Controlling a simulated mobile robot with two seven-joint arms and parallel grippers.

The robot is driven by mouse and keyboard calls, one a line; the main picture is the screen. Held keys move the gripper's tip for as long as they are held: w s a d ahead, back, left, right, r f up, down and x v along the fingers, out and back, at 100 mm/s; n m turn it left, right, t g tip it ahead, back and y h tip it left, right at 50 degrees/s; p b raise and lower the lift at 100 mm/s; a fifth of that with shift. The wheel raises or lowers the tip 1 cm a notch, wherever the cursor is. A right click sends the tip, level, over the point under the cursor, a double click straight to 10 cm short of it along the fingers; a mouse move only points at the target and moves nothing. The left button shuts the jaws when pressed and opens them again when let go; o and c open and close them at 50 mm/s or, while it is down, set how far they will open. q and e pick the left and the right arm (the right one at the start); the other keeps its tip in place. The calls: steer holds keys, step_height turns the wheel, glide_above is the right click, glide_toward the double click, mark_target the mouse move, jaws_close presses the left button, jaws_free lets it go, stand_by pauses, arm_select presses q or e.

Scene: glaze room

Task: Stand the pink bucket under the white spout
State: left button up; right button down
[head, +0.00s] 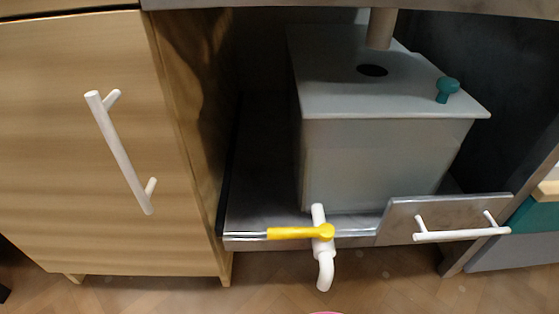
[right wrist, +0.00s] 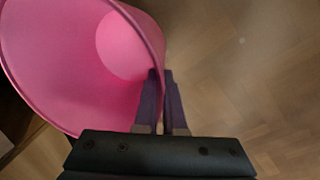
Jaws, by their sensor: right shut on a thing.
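The white spout (head: 325,272) hangs bent downward at the front edge of the shelf, below a valve with a yellow lever (head: 298,232) pointing left. The pink bucket (right wrist: 75,65) fills the upper left of the right wrist view, its open mouth toward the camera. My right gripper (right wrist: 161,75) is shut on the bucket's wall at the rim, one finger inside and one outside. In the head view only a sliver of pink (head: 326,312) shows at the bottom edge, below the spout. The rest of the bucket is out of that view. My left gripper is not in view.
A grey tank (head: 385,155) with a lid and teal knob (head: 446,89) stands on the shelf behind the spout. A wooden cabinet door (head: 75,140) with a white handle is at left. A grey panel (head: 450,215) with a white handle is right of the spout. Wood floor lies below.

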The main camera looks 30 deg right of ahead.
arm_select(q)
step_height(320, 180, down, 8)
steer(key=b, duration=0.6)
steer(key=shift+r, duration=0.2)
arm_select(e)
steer(key=w+d+f, duration=0.2)
steer(key=w+d, duration=0.5)
steer(key=w, duration=0.4)
steer(key=shift+f, duration=0.35)
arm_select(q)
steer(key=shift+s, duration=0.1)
arm_select(e)
steer(key=shift+a, duration=0.15)
steer(key=c, duration=1)
jaws_free()
steer(key=shift+f, duration=0.1)
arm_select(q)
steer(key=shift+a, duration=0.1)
